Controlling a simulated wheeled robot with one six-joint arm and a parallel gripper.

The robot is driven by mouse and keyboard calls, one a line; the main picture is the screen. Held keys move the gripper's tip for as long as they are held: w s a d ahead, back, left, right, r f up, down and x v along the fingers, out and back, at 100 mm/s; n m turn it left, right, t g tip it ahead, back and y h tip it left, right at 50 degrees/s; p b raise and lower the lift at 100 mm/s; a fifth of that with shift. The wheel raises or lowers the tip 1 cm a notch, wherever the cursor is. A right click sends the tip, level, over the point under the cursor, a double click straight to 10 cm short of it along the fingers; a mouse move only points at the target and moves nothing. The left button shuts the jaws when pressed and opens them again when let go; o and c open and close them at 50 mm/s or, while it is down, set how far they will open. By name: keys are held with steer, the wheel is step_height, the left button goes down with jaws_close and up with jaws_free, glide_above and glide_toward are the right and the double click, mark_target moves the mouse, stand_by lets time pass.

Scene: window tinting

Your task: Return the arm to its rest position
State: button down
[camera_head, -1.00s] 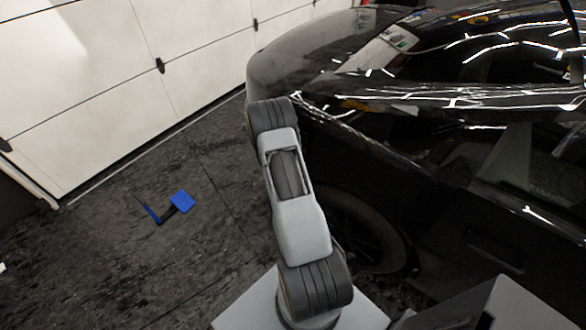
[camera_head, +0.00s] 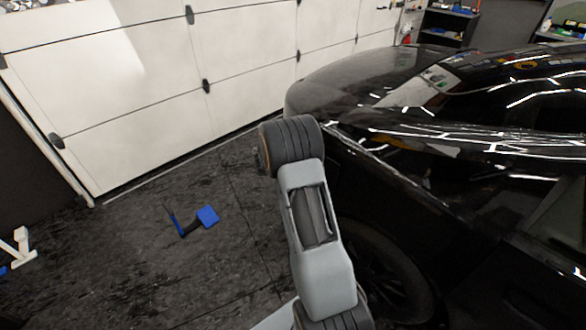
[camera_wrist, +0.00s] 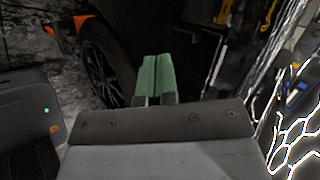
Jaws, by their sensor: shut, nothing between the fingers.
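My arm (camera_head: 316,235) stands in the lower middle of the head view, in front of the black car (camera_head: 430,180). My gripper is hidden in the head view. In the wrist view its two green fingers (camera_wrist: 155,77) are side by side, shut and empty. Beyond them a dark car wheel (camera_wrist: 104,58) shows at the upper left. The contact between arm and car cannot be judged; the arm overlaps the car's front corner in the head view.
A white sectional garage door (camera_head: 130,90) runs along the back left. A blue and black tool (camera_head: 196,220) lies on the dark floor (camera_head: 140,265). A white stand (camera_head: 18,248) is at the left edge. Shelves (camera_head: 447,25) stand at the back right. The floor left of my arm is mostly clear.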

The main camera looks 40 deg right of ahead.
steer(key=shift+s+a+r, duration=0.1)
steer(key=shift+a+r, duration=0.4)
steer(key=shift+a, duration=0.1)
steer(key=a+n+t+y, duration=0.3)
steer(key=a+n+y, duration=0.3)
steer(key=a+n, duration=0.45)
steer(key=s+a+r+n+g+y, duration=0.2)
steer(key=s+a+r+n+y, duration=0.25)
steer(key=a+n, duration=0.3)
steer(key=s+a+r+n+h, duration=0.1)
steer(key=s+a+r+n, duration=0.1)
steer(key=s+r+n, duration=0.4)
steer(key=s+a+r+n+g+h, duration=0.1)
steer(key=s+a+r+n, duration=0.2)
steer(key=s, duration=1.3)
step_height(320, 180, up, 5)
steer(key=n, duration=0.3)
steer(key=shift+s+a, duration=0.15)
steer(key=shift+a, duration=0.1)
steer(key=shift+d, duration=0.15)
